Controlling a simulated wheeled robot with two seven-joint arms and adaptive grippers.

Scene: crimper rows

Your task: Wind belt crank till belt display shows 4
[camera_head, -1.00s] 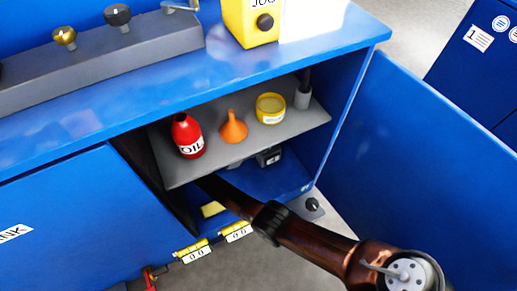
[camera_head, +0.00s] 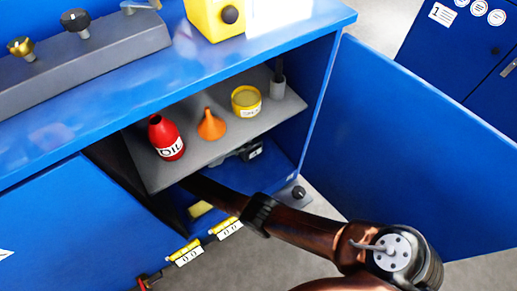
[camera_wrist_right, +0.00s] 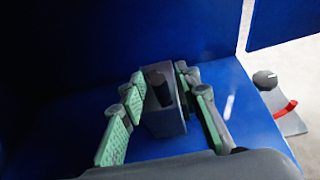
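Two small yellow-topped displays hang at the cabinet's lower front edge, the left display (camera_head: 186,254) and the right display (camera_head: 226,229). Both appear to read 0 0; I cannot tell which is the belt display. A red crank-like part (camera_head: 145,282) shows at the bottom edge, partly cut off. My right arm reaches into the open compartment below the shelf, its gripper hidden in the head view. In the right wrist view, my right gripper (camera_wrist_right: 163,80) is open, its green-padded fingers on either side of a dark grey block (camera_wrist_right: 165,122) with a black knob (camera_wrist_right: 160,88). My left gripper is out of view.
The grey shelf (camera_head: 155,177) above my arm holds a red oil bottle (camera_head: 166,140), an orange funnel (camera_head: 211,125) and a yellow tin (camera_head: 246,101). The open blue door (camera_head: 410,140) stands right of my arm. A knob (camera_head: 298,192) sits on a grey plate outside the compartment.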

